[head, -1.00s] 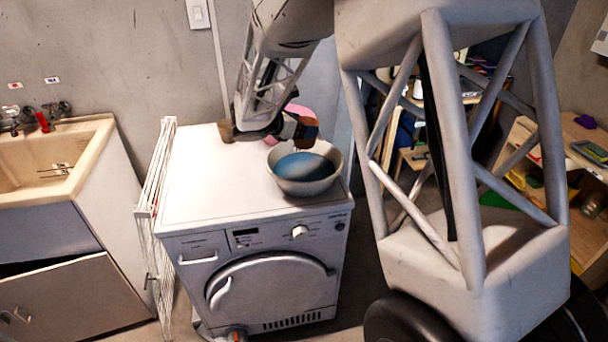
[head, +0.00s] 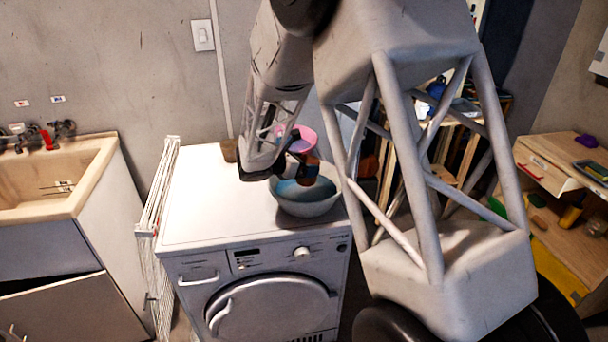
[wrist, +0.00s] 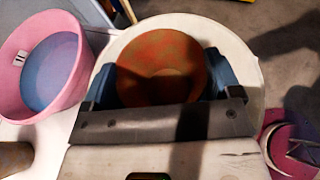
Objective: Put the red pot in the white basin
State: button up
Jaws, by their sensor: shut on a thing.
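The red pot (wrist: 160,55) is between the two blue fingers of my gripper (wrist: 162,82), which is shut on it. In the head view my gripper (head: 298,172) is over the white basin, and the pot (head: 311,168) shows as a small orange-brown patch. The white basin (head: 308,207) stands on the front right of the washing machine top. Its pale rim (wrist: 118,45) surrounds the pot in the wrist view. The pot appears over or partly within the basin's opening; I cannot tell whether it touches the bottom.
A pink basin (wrist: 72,75) with a blue inside stands beside the white basin; it also shows behind my gripper (head: 306,137). A small brown pot (head: 229,150) is at the back of the washing machine (head: 200,205). The machine top's left side is clear. A drying rack (head: 160,200) stands left.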

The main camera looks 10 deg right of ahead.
jog(key=shift+f, duration=1.85)
jog(key=shift+f, duration=0.6)
jog(key=o, duration=0.7)
jog(key=shift+o, duration=0.2)
jog(key=shift+r, duration=0.2)
jog(key=shift+r, duration=0.55)
jog(key=v, duration=1.2)
jog(key=shift+f, duration=0.15)
jog(key=shift+s, duration=0.1)
